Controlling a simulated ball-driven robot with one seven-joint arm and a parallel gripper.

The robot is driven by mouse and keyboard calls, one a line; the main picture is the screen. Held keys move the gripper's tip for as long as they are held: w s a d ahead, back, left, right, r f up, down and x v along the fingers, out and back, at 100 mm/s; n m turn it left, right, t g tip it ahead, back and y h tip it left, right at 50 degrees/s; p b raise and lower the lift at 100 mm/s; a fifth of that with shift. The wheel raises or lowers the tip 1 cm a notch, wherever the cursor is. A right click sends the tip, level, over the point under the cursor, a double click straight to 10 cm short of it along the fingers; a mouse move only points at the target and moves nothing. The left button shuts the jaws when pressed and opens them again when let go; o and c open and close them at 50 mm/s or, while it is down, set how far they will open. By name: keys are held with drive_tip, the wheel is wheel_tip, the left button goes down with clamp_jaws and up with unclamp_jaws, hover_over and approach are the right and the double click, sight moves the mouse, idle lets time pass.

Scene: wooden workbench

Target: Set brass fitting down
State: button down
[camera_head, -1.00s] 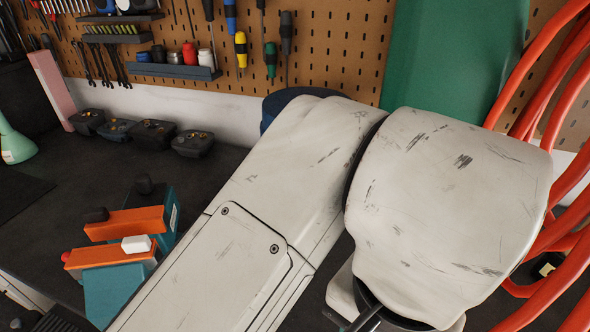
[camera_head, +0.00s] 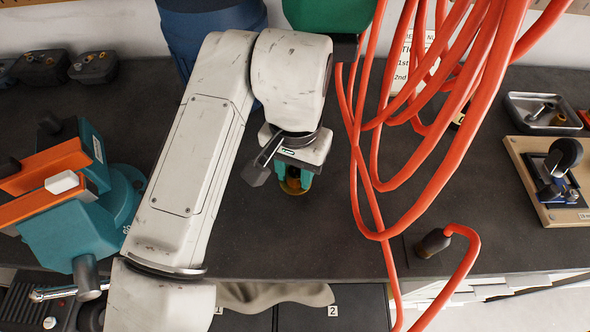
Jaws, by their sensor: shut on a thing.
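My gripper (camera_head: 295,172) hangs from my pale arm near the middle of the view, low over the dark bench top. Its wrist and the arm above hide much of it, and only the lower ends of the teal fingers show. The brass fitting (camera_head: 293,187) shows as a small yellow-brown piece between and below the fingers, and the gripper is shut on it. I cannot tell whether the fitting touches the bench.
Red hoses (camera_head: 400,150) hang right of my gripper; one ends at a black nozzle (camera_head: 433,243). A teal-and-orange machine (camera_head: 70,215) stands left. Bare bench (camera_head: 300,235) lies in front.

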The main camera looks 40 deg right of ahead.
drive_tip(key=shift+f, duration=0.55)
drive_tip(key=shift+f, duration=0.1)
drive_tip(key=c, duration=0.8)
unclamp_jaws()
drive_tip(key=shift+o, duration=0.2)
